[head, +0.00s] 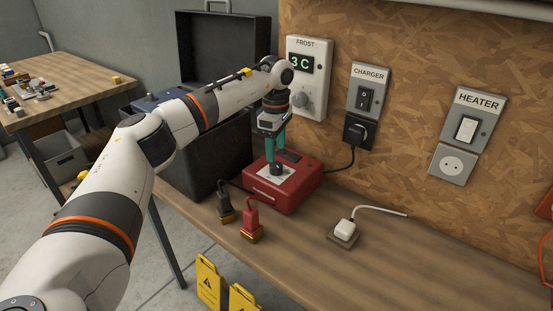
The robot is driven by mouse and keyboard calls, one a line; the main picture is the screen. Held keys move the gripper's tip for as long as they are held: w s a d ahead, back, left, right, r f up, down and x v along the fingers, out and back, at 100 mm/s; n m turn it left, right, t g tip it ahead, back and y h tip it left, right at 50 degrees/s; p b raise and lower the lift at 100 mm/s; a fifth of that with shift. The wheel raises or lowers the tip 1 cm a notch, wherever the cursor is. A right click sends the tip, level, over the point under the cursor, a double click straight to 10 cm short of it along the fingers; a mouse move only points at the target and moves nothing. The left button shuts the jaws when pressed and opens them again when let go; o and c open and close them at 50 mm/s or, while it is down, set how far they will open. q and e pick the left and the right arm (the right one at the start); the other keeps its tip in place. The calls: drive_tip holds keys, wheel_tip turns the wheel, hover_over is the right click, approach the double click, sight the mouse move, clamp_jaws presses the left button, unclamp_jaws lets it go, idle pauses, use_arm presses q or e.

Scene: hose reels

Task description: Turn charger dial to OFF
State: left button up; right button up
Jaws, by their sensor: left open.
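The red charger box (283,189) sits on the wooden bench against the chipboard wall. Its dark dial (277,168) is on the top face, near the front left; its marking is too small to read. My left gripper (274,168) points down from above with its teal fingers open, one on each side of the dial or very close to it. I cannot tell whether the fingers touch the dial. A black cable runs from the charger to a plug in the socket below the CHARGER switch (366,98). My right gripper is not in view.
A black clamp (225,210) and a red clamp (250,221) lie in front of the charger. A white plug (344,229) lies to the right. The FROST thermostat (307,80) and HEATER switch (467,129) are on the wall. An open black case (205,160) stands behind my left arm.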

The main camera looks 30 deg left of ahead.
sight(276, 164)
use_arm(q)
drive_tip(key=shift+f, duration=2.6)
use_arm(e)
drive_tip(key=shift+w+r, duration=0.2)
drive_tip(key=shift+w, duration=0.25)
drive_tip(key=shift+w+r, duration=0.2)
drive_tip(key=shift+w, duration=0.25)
use_arm(q)
drive_tip(key=c, duration=1)
drive_tip(key=shift+o, duration=0.2)
drive_tip(key=shift+p, duration=0.3)
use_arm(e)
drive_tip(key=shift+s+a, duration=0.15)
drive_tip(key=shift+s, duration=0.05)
